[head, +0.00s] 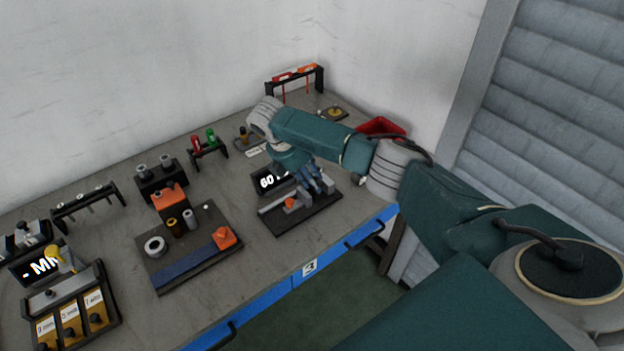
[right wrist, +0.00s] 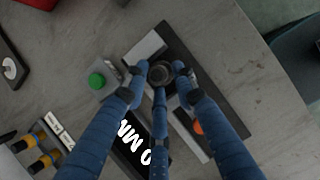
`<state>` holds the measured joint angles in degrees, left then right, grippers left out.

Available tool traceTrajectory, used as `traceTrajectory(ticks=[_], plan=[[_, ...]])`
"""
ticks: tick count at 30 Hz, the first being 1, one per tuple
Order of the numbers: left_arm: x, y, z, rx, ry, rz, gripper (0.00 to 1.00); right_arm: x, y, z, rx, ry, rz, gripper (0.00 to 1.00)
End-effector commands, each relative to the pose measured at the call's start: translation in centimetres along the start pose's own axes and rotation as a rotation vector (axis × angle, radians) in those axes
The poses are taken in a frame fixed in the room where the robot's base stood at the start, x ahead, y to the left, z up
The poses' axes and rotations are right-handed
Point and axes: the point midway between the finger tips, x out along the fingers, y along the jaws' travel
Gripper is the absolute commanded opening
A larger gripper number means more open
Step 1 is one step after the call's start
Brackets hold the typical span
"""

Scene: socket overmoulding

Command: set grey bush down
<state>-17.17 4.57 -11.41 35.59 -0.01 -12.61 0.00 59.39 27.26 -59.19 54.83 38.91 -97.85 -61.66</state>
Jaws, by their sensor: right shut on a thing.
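My right gripper (head: 316,182) is over the measuring stand (head: 305,214) at the right of the bench. In the right wrist view its blue fingers (right wrist: 160,78) are shut around a round grey bush (right wrist: 160,72), seen end-on with a dark bore. The bush is over the stand's black base plate (right wrist: 190,60), beside a light grey block. I cannot tell whether it touches the stand. In the head view the fingers mostly hide the bush. My left gripper is not in view.
Left of the stand, a dark board (head: 188,262) carries a white ring, small cylinders and an orange block (head: 224,237). A red bin (head: 381,126) is at the back right.

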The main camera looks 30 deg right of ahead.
Motion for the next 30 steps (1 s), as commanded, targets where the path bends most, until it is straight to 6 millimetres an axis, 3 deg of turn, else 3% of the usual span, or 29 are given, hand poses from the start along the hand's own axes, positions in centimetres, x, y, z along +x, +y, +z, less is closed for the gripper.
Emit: traceTrajectory(ticks=[1,2,3,14,17,30], plan=[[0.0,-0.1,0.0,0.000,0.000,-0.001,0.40,0.2,0.0,-0.1,0.000,0.000,-0.001,0.00],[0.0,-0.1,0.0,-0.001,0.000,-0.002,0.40,0.2,0.0,-0.1,0.000,0.000,-0.001,0.33],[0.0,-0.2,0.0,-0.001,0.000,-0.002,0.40,0.2,-0.1,-0.1,0.000,0.000,-0.001,0.35],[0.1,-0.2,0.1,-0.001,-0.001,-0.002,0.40,-0.5,0.1,0.0,-0.001,0.001,0.002,0.35],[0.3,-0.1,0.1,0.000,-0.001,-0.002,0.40,-1.7,0.1,-0.1,-0.001,0.002,0.003,0.35],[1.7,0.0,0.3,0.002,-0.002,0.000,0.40,-10.5,0.1,0.0,0.000,0.001,0.003,0.35]])
